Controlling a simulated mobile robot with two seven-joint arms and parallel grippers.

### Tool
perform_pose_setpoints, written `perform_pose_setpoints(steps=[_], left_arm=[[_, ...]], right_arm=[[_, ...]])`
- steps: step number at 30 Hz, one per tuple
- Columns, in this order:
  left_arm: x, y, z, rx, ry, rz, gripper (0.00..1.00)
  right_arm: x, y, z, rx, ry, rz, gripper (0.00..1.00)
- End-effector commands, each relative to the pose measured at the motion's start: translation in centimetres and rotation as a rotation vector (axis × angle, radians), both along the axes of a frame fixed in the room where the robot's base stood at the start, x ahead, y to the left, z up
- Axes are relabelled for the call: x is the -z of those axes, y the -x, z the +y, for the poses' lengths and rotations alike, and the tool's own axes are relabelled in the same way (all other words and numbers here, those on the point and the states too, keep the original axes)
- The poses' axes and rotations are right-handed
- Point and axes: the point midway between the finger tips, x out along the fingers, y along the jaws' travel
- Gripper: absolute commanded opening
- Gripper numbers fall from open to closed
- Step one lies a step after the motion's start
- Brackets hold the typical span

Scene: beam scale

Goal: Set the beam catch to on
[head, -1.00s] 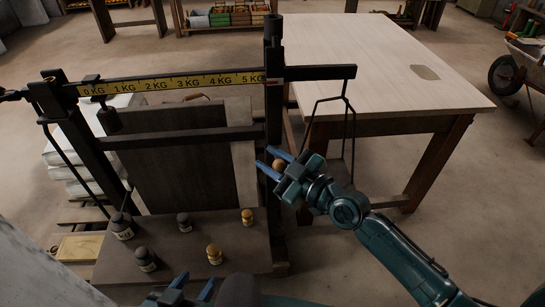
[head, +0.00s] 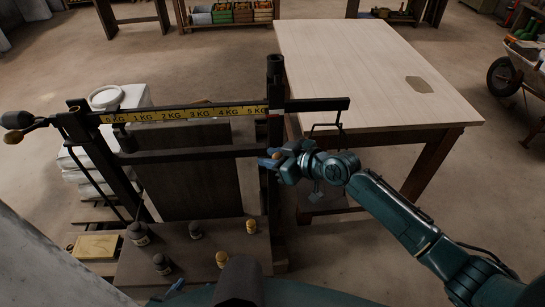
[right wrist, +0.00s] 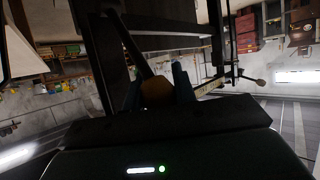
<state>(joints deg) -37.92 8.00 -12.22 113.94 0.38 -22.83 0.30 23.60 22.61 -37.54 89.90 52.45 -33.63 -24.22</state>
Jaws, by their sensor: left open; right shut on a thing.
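The beam scale has a dark frame with a yellow kg strip on its beam (head: 190,114). My right gripper (head: 272,158) is at the scale's right post, below the beam. It is shut on a small orange-brown knob (head: 277,156), which I take to be the beam catch's knob. In the right wrist view the knob (right wrist: 156,91) sits between the two fingers, with a dark rod running up from it. The catch's setting cannot be read here. My left gripper (head: 175,287) is at the bottom edge, mostly cut off, open and away from the scale's beam.
Several dark and brass weights (head: 195,229) stand on the scale's low platform (head: 200,260). A dark counterweight (head: 17,120) and a brown ball are at the beam's left end. A wooden table (head: 375,65) stands behind right. White sacks (head: 115,170) are stacked at left.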

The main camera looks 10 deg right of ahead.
Motion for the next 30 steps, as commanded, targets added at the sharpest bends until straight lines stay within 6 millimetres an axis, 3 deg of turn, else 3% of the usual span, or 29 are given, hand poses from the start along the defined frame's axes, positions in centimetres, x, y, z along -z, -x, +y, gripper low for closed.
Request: perform_pose_setpoints(steps=[13, 14, 15, 21, 30], left_arm=[[0.04, 0.04, 0.07, -0.002, -0.001, 0.003, 0.49], [0.04, 0.03, 0.08, -0.002, -0.001, 0.003, 0.49], [0.04, 0.03, 0.08, -0.002, -0.001, 0.003, 0.49], [0.02, 0.02, 0.09, -0.002, -0.001, 0.003, 0.49], [0.02, -0.01, 0.09, -0.003, 0.000, 0.002, 0.49]], right_arm=[[-0.03, -0.11, 0.00, 0.000, -0.001, 0.011, 0.00], [-0.03, -0.11, 0.00, 0.000, -0.001, 0.011, 0.29], [-0.03, -0.11, 0.00, 0.000, -0.001, 0.011, 0.33], [-0.04, -0.10, 0.01, 0.000, 0.000, 0.011, 0.49], [-0.14, 0.07, -0.25, 0.000, 0.000, 0.010, 0.49]])
